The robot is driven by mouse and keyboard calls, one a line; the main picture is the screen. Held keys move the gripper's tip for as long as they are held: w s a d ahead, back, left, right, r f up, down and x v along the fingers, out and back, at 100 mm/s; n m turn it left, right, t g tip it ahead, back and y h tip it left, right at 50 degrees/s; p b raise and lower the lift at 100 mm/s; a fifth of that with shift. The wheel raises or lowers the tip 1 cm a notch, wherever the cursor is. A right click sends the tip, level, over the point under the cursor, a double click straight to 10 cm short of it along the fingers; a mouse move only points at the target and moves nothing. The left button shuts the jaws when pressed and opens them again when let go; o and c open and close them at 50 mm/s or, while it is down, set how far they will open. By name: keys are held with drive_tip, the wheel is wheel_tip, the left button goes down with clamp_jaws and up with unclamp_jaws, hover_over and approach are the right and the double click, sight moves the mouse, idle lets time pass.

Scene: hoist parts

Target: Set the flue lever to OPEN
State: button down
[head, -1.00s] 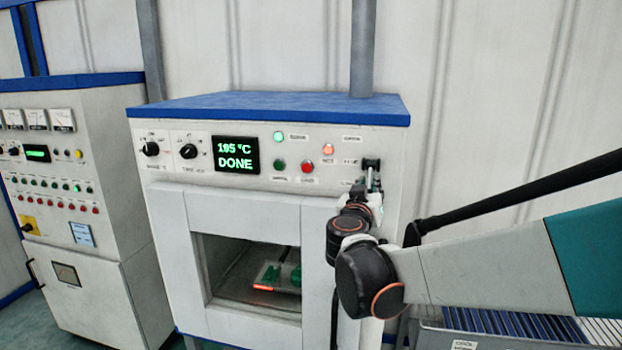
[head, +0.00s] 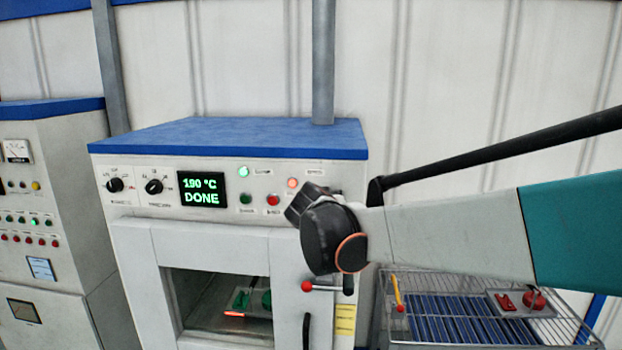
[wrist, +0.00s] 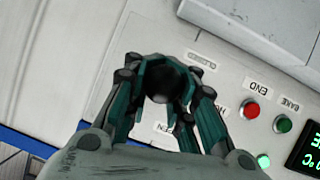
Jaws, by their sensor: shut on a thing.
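In the wrist view my gripper (wrist: 160,76) is shut, its teal fingers around the dark round end of the flue lever (wrist: 161,98). The lever is seen nearly end-on, so its exact angle is unclear. The OPEN label (wrist: 162,129) is below the knob and partly covered by a finger; the CLOSED label (wrist: 201,62) is above right. In the head view my wrist hides the lever and the fingers at the right end of the oven's control panel (head: 135,190).
The oven display (head: 203,189) reads 190 °C DONE. The window shows a tray with green parts (head: 262,300) inside. A red-ball handle (head: 306,286) is below my wrist. A wire rack (head: 480,335) with red parts stands right; a control cabinet (head: 40,260) stands left.

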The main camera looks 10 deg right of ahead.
wheel_tip(320, 180, up, 2)
drive_tip(key=g+p, duration=0.1)
drive_tip(key=g+y+p, duration=0.1)
drive_tip(key=shift+s+a+r+g, duration=0.1)
drive_tip(key=shift+s+r+g, duration=0.05)
drive_tip(key=shift+r+g, duration=0.15)
drive_tip(key=shift+w+r+g+p, duration=0.3)
drive_tip(key=shift+g+p, duration=0.45)
drive_tip(key=shift+g, duration=0.05)
drive_tip(key=shift+w+d+r+n+g+y+p, duration=0.15)
drive_tip(key=shift+r+g+y+p, duration=0.3)
drive_tip(key=shift+g, duration=0.35)
drive_tip(key=shift+w+d+r+n+g+y+p, duration=0.15)
drive_tip(key=shift+r+g+y+p, duration=0.25)
drive_tip(key=shift+g, duration=0.4)
drive_tip(key=c, duration=1.4)
unclamp_jaws()
drive_tip(key=v, duration=1.2)
drive_tip(key=shift+a, duration=0.1)
